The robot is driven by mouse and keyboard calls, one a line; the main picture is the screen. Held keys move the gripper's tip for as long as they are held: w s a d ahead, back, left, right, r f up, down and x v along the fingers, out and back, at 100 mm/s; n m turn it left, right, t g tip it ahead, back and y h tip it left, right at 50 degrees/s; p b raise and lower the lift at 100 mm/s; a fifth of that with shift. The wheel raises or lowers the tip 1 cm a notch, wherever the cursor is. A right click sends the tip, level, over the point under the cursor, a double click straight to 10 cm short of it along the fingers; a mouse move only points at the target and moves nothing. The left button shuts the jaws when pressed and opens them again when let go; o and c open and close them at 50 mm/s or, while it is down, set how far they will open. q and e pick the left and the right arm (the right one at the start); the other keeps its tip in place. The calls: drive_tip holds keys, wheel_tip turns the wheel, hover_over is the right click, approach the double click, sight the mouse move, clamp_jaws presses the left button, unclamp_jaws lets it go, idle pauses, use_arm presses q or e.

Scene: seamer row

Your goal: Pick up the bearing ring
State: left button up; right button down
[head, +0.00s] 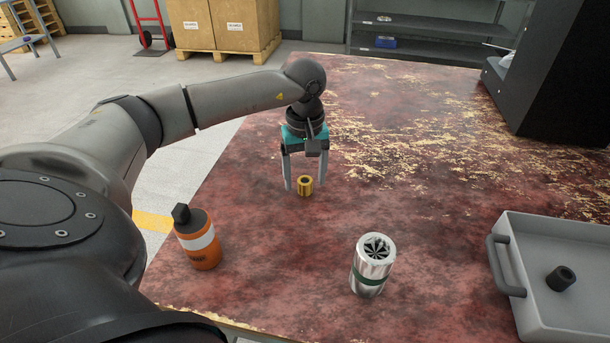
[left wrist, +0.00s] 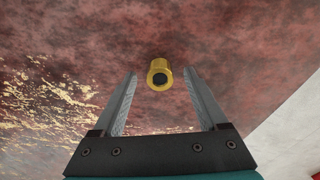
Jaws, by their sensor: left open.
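The bearing ring, a short brass-coloured ring (head: 305,190) with a dark hole, stands on the worn red table (head: 400,180). My left gripper (head: 305,184) is open and points down at it, one finger on each side of it in the head view. In the left wrist view the ring (left wrist: 160,65) shows centred at the tips of the open left gripper (left wrist: 160,75), with a gap on both sides. Nothing is held. My right gripper is not in view.
An orange bottle (head: 198,243) with a black cap stands at the front left, and a silver canister (head: 371,268) with a green band at the front middle. A grey tray (head: 560,230) at the right holds a black ring (head: 561,279). A black machine (head: 560,75) stands at the back right. The table around the brass ring is clear.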

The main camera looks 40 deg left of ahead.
use_arm(q)
clamp_jaws()
idle(0.5)
drive_tip(key=shift+r, duration=0.1)
